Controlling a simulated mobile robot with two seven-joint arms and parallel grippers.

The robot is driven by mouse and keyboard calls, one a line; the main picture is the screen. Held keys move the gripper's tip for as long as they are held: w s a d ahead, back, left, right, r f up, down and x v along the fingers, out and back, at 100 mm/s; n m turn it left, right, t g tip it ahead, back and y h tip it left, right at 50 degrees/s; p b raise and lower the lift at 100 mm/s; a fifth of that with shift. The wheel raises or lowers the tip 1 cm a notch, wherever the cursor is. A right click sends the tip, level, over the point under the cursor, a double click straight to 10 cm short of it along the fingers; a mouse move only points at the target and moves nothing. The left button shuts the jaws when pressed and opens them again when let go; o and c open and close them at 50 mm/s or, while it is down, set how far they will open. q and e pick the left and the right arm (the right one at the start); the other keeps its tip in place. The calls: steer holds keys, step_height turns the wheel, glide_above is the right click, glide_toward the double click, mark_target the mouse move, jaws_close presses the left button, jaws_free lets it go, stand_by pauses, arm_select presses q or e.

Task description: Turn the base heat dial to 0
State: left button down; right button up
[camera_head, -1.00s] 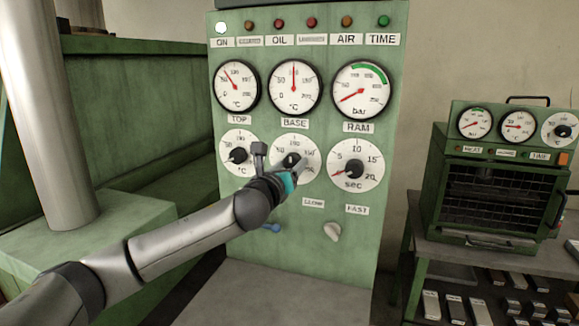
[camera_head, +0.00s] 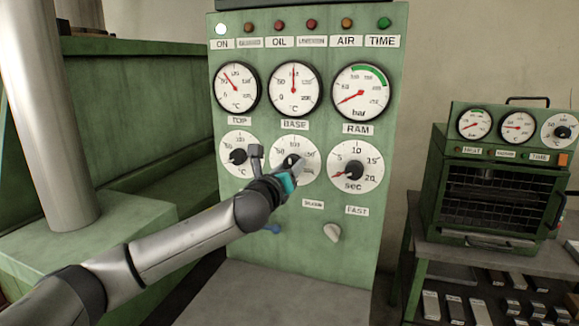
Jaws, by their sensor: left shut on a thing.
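The base heat dial (camera_head: 309,150) is the middle white dial in the lower row of the green control panel (camera_head: 225,215), under the BASE label (camera_head: 295,125). Its black knob (camera_head: 292,160) is partly covered by my left gripper (camera_head: 289,166), which is shut on it from the front and below. The gripper hides the dial's lower left, so I cannot read the knob's setting. The round BASE gauge (camera_head: 295,88) above has a red needle pointing straight up. My right gripper is not in view.
The TOP dial (camera_head: 238,140) is close on the left and the sec dial (camera_head: 356,150) close on the right. A blue lever (camera_head: 270,229) and a pale knob (camera_head: 332,232) are lower down. A small green oven (camera_head: 490,195) stands on a rack at right.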

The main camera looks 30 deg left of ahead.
arm_select(q)
steer(key=n+p, duration=0.2)
steer(key=n, duration=0.3)
steer(key=shift+r, duration=0.1)
steer(key=n+p, duration=0.2)
steer(key=n, duration=0.4)
steer(key=shift+n+p, duration=0.3)
steer(key=n+p, duration=0.2)
steer(key=n, duration=0.4)
steer(key=shift+r, duration=0.1)
steer(key=n+p, duration=0.3)
steer(key=n, duration=0.2)
steer(key=shift+n, duration=0.4)
steer(key=shift+c, duration=1.4)
jaws_free()
